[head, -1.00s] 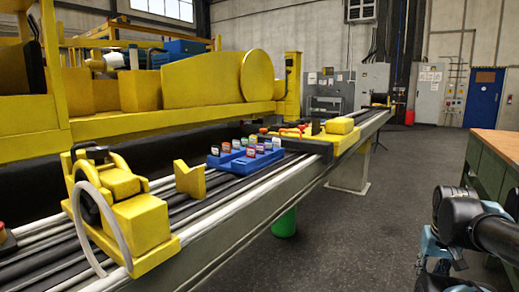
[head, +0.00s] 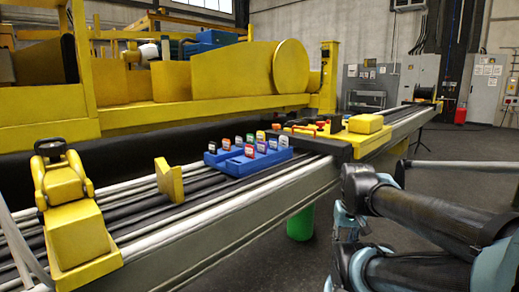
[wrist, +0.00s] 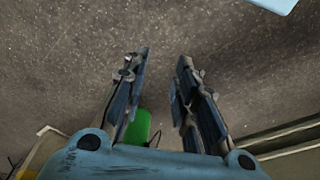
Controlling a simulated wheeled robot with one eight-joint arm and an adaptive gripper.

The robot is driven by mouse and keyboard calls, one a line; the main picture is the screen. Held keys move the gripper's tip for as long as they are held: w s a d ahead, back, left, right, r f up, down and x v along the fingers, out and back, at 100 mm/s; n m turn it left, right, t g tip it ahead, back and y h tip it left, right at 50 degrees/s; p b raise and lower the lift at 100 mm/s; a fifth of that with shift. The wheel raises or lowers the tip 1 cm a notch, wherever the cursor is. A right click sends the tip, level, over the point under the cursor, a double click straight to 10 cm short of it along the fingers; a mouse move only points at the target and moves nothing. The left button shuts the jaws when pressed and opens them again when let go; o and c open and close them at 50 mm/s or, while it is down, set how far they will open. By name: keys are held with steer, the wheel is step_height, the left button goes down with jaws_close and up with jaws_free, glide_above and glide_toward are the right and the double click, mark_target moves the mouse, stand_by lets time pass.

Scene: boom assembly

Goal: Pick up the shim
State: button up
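Several small colored tags, likely the shims, stand upright in a blue tray (head: 233,170) on the long rail bench in the head view. Which one the task means I cannot tell. My gripper (wrist: 162,58) shows in the wrist view with its two fingers apart and nothing between them, over dark floor. The tray is not in the wrist view. In the head view my arm is at the right, apart from the tray; the fingers cannot be made out there.
A yellow block (head: 169,180) stands left of the tray, and a yellow clamp fixture (head: 70,210) at the near left. A yellow block (head: 365,124) lies farther along the bench. A green bin (head: 300,223) stands below the bench edge; it also shows in the wrist view (wrist: 138,127).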

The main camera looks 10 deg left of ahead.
steer(key=shift+w, duration=0.2)
steer(key=w+a+r+n+y, duration=0.1)
steer(key=w+a+r+n, duration=0.35)
steer(key=w+r, duration=0.8)
steer(key=w+a+r+n+y, duration=0.1)
steer(key=w+a+r+n, duration=0.1)
steer(key=w+a+r, duration=0.8)
steer(key=w+a+r+n+y, duration=0.1)
steer(key=w+a+r+n, duration=0.35)
steer(key=w+r, duration=1)
glide_toward(273, 148)
steer(key=a, duration=0.1)
steer(key=shift+m+t, duration=0.3)
steer(key=shift+m, duration=0.1)
steer(key=shift+w+x, duration=0.15)
steer(key=shift+x, duration=1.35)
steer(key=shift+w+x, duration=0.2)
steer(key=shift+x, duration=1.3)
steer(key=shift+d, duration=0.1)
jaws_close()
steer(key=shift+r, duration=0.1)
